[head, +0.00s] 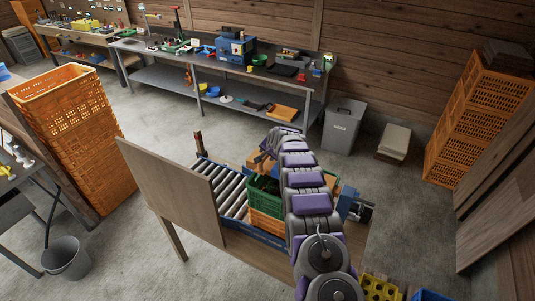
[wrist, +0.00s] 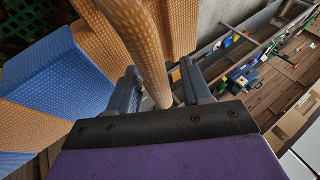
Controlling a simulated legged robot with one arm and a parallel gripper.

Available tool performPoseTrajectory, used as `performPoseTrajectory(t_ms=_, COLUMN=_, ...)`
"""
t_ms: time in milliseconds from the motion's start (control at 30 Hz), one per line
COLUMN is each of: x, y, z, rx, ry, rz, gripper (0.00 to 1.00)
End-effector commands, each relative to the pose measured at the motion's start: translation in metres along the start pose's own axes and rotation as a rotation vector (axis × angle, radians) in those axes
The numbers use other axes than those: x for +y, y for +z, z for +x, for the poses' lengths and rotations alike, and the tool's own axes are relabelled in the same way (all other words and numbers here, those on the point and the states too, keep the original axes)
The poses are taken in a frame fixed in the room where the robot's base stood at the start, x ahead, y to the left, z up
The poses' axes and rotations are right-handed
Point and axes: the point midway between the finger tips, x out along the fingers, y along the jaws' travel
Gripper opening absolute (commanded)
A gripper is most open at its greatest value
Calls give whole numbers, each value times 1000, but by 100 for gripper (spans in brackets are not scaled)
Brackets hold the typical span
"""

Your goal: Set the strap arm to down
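In the wrist view, a thick, tan, wood-grained bar (wrist: 138,40) runs down from the top edge between the fingers of my gripper (wrist: 158,72). The fingers stand apart, with a visible gap between the bar and the right finger. Whether the left finger touches the bar, I cannot tell. I cannot tell for sure that this bar is the strap arm. In the head view my purple and grey arm reaches over the roller station, and my gripper is mostly hidden by it. A green crate (head: 264,193) sits on an orange crate (head: 266,227) beside my arm.
A roller conveyor (head: 228,188) lies behind a wooden panel (head: 172,188). A blue and grey motor-like unit (head: 357,207) is right of my arm. Orange crate stacks stand left (head: 75,130) and right (head: 475,120). A grey workbench (head: 215,65) lines the back wall. Bare floor lies between.

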Motion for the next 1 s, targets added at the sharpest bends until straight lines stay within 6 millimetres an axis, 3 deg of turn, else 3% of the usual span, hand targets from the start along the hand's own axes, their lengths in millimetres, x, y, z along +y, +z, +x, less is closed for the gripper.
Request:
performPoseTrajectory(t_ms=467, x=0, y=-2, z=-14, rx=1, ry=-1, rz=2, gripper=48)
performPoseTrajectory(t_ms=1000, x=0, y=-1, z=-71, rx=1, ry=0, rz=0, gripper=48)
